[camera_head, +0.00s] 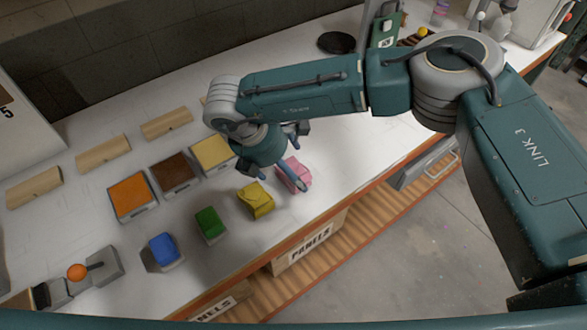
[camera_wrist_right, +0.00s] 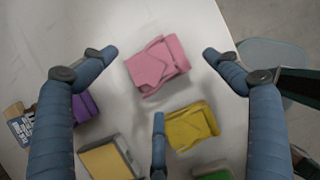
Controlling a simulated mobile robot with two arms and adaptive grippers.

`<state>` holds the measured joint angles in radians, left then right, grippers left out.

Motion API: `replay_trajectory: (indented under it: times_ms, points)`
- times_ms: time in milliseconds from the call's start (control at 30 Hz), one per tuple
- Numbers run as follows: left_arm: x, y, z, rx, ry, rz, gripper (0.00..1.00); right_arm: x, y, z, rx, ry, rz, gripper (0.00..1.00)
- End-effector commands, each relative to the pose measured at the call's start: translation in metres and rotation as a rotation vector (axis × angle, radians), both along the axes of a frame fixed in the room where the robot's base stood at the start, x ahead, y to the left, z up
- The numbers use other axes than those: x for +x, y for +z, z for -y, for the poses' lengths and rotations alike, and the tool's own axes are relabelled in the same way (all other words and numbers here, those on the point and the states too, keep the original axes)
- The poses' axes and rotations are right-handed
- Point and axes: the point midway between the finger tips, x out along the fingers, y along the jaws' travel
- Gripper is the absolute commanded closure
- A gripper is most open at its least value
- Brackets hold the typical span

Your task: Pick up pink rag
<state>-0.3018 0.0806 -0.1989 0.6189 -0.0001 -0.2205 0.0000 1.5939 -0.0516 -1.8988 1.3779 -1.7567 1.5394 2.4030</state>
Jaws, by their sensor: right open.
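The pink rag (camera_head: 294,174), folded into a small block, lies on the white table near its front edge. In the right wrist view the pink rag (camera_wrist_right: 157,66) is near the upper middle, between the spread fingers. My right gripper (camera_head: 283,172) is open and just above the rag, partly covering it in the head view. In the right wrist view my right gripper (camera_wrist_right: 158,80) has its fingers apart around the rag, with no clear contact. My left gripper is not in view.
A yellow rag (camera_head: 255,200) lies beside the pink one, then a green rag (camera_head: 209,224) and a blue rag (camera_head: 164,248). Behind are trays with orange (camera_head: 131,194), brown (camera_head: 174,172) and pale yellow (camera_head: 212,153) contents. A purple item (camera_wrist_right: 85,106) shows in the wrist view.

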Motion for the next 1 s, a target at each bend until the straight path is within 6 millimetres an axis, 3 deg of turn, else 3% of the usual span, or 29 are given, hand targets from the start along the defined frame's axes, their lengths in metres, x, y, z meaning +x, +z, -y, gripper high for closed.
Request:
replay_trajectory:
  times_ms: [33, 200, 433, 467, 700, 1000]
  points:
    - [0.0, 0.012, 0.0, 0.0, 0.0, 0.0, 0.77, 0.002, -0.002, 0.002, -0.002, -0.001, -0.002, 0.12]
    - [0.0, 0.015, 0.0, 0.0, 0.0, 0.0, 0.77, 0.007, -0.021, 0.007, 0.0, -0.001, 0.0, 0.12]
    - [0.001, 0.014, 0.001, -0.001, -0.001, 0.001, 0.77, 0.007, -0.024, 0.008, 0.001, 0.0, 0.0, 0.12]
    - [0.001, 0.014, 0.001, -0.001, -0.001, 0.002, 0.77, 0.007, -0.024, 0.008, 0.001, 0.0, 0.0, 0.14]
    - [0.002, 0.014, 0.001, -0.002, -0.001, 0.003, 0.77, 0.007, -0.024, 0.007, 0.001, 0.0, 0.0, 0.62]
    - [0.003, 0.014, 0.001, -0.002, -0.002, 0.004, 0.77, 0.006, -0.025, 0.008, 0.001, 0.001, -0.001, 0.64]
